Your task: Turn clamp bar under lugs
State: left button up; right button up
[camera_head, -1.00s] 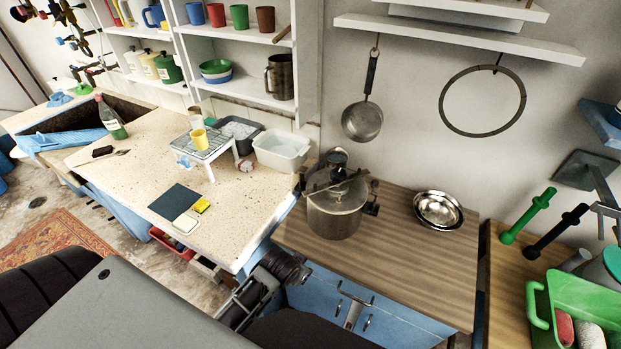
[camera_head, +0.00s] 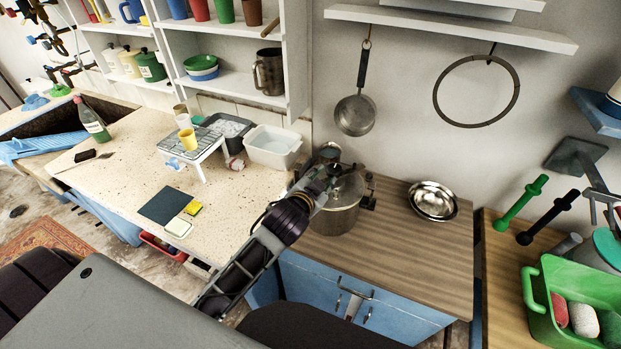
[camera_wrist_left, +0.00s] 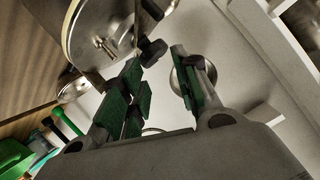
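A metal pot (camera_head: 335,220) with a lid (camera_head: 350,188) stands on the left part of the wooden counter. My left gripper (camera_head: 328,172) reaches over the pot's left side and hides part of the lid and most of the clamp bar. In the left wrist view the lid (camera_wrist_left: 95,35) fills the upper left, and a dark bar end with a knob (camera_wrist_left: 152,48) is close to the fingertips. The gripper (camera_wrist_left: 157,62) is open there, its green-padded fingers apart. I cannot tell whether a finger touches the knob. My right gripper is out of view.
Stacked metal bowls (camera_head: 433,200) stand right of the pot on the wooden counter (camera_head: 410,260). A white tub (camera_head: 272,147) stands behind left on the speckled counter. A pan (camera_head: 355,115) hangs on the wall above. The counter in front of the bowls is clear.

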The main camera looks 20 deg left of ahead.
pick_arm(q)
jog(key=w+d+r+m+t+h, duration=0.25)
jog(key=d+r+m+h, duration=0.3)
jog(key=r, duration=0.45)
jog(key=w+d+r+m+t+h, duration=0.2)
jog(key=d+r+m+t+h, duration=0.3)
jog(key=r, duration=0.4)
jog(key=s+d+r+m+g+h, duration=0.2)
jog(key=s+d+m+g+h, duration=0.25)
jog(key=d+m+g, duration=0.55)
jog(key=s+d+r+m+g+h, duration=0.1)
jog(key=s+d+m+g+h, duration=0.55)
jog(key=m, duration=0.75)
jog(key=w+a+f+m+g+y, duration=0.4)
jog(key=a+f+m+g+y, duration=0.2)
jog(key=a+f+m+y, duration=0.5)
jog(key=w+a+n+y, duration=0.2)
jog(key=a+y, duration=0.3)
jog(key=a, duration=0.5)
jog(key=w+a+n+t+y, duration=0.1)
jog(key=w+a+y, duration=0.2)
jog(key=a, duration=0.7)
jog(key=shift+w+f+n+y, duration=0.15)
jog(key=shift+f+n+y, duration=0.25)
jog(key=shift+y, duration=0.85)
